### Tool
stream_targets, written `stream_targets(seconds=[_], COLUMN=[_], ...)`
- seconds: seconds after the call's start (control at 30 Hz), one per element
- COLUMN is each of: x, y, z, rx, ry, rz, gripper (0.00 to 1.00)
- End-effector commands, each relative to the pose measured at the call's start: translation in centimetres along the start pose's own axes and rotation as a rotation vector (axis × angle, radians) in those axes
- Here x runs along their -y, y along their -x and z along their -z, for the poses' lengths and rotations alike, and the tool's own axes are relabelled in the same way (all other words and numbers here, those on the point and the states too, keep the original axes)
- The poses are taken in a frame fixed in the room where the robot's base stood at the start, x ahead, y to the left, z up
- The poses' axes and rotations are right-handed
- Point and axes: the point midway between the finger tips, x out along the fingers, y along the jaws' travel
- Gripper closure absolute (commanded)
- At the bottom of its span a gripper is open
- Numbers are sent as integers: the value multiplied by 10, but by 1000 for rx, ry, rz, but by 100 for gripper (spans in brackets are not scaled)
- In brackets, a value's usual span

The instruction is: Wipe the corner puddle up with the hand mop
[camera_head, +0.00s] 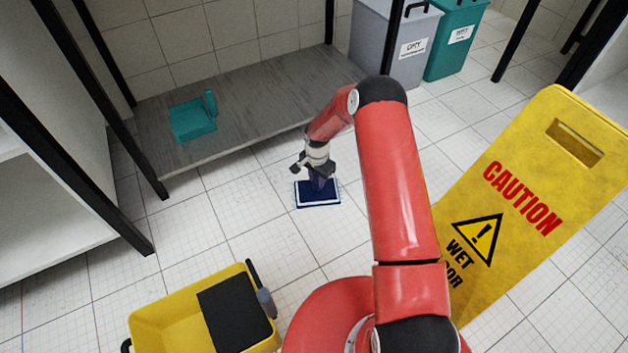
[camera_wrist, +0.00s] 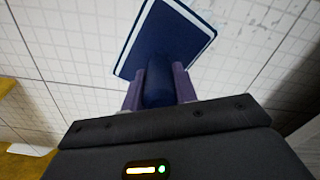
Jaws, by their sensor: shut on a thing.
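The hand mop (camera_head: 318,194) is a dark blue flat pad with a pale edge and an upright blue handle. It is at the tiled floor in front of the low grey shelf; I cannot tell for sure whether the pad touches the tiles. My gripper (camera_head: 319,180) is above the pad and shut on the handle. In the wrist view the two purple fingers of my gripper (camera_wrist: 160,90) clasp the blue handle, and the mop's pad (camera_wrist: 168,38) extends beyond them. Faint grey specks show on the tiles beside the pad in the wrist view. I cannot make out a clear puddle.
A teal dustpan-like object (camera_head: 192,120) lies on the low shelf (camera_head: 250,95). A yellow bucket (camera_head: 160,318) stands at front left. A yellow caution sign (camera_head: 530,190) leans at right. Grey (camera_head: 385,45) and teal (camera_head: 452,48) bins stand behind. Floor left of the mop is clear.

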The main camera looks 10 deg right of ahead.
Motion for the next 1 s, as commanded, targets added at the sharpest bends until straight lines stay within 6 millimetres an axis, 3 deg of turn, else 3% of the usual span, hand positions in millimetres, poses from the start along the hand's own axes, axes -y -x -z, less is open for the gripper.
stream_targets(seconds=[0.2, 0.47, 1.0], x=[-8, -12, -28], y=[-2, -3, -1], z=[19, 28, 64], rx=[-2, -1, 0], ry=[-2, -1, 0], rz=[0, -2, -2], gripper=[90, 90, 90])
